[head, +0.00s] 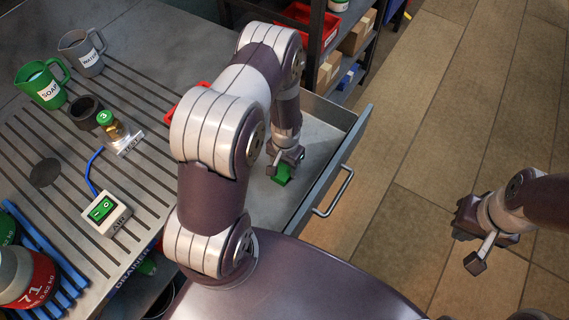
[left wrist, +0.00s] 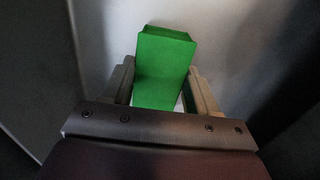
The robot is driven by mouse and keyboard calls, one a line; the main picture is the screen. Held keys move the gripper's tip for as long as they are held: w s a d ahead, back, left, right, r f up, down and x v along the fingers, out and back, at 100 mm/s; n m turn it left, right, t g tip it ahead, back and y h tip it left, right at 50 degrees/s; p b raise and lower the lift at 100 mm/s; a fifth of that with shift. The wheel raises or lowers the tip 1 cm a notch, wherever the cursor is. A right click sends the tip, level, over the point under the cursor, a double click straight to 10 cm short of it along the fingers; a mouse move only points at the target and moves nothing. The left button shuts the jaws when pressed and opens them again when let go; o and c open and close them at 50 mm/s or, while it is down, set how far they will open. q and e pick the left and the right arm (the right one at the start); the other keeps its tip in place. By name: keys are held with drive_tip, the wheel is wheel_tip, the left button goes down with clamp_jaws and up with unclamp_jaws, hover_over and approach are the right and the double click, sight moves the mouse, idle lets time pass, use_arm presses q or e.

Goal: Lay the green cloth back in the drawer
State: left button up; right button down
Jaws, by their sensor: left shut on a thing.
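The green cloth (head: 283,178) shows as a small folded green block at the tips of my left gripper (head: 284,164). In the left wrist view the cloth (left wrist: 163,68) stands between the two fingers of my left gripper (left wrist: 163,88), which is shut on it. The open drawer (head: 328,130) has a pale floor, and the cloth is inside its walls, low over or on the floor; I cannot tell if it touches. My left arm hides much of the drawer. My right gripper (head: 478,247) is over the tiled floor at the right, its fingers apart and empty.
A shelf (head: 318,35) with red bins and boxes stands behind the drawer.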

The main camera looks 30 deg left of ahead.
use_arm(q)
drive_tip(key=shift+f, duration=0.15)
drive_tip(key=o, duration=1.1)
drive_tip(key=shift+c, duration=0.2)
